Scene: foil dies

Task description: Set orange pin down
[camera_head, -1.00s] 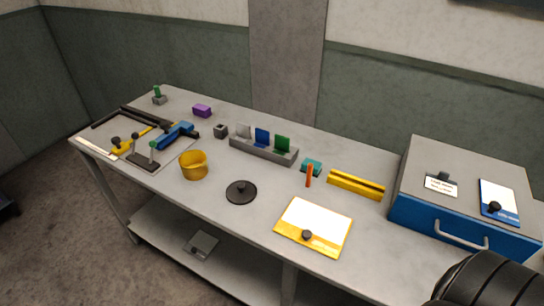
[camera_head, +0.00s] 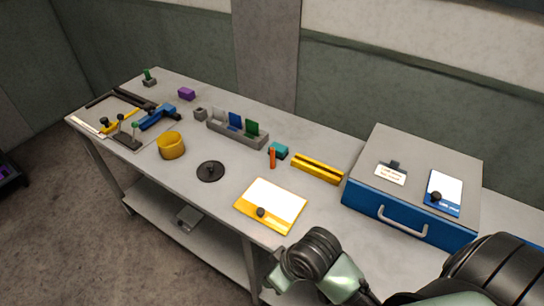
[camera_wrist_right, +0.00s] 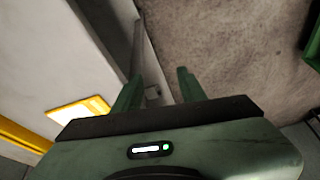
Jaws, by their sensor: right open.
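The orange pin (camera_head: 272,157) stands upright in the head view, right beside a small teal block (camera_head: 279,150). Whether it stands on the table or in the block is too small to tell. My right gripper shows in the right wrist view (camera_wrist_right: 158,90) with its two green fingers apart and nothing between them. It points past the table's edge towards the floor, away from the pin. In the head view my right arm is at the bottom right, and its fingertips are not clear there. The pin does not show in the wrist view. My left gripper is not in view.
A yellow grooved bar (camera_head: 317,168), a blue case (camera_head: 412,170) and a yellow-edged board (camera_head: 272,204) surround the pin's area. A grey rack (camera_head: 237,130), a black disc (camera_head: 211,171) and a yellow cup (camera_head: 171,146) stand further left. Bare tabletop lies between disc and rack.

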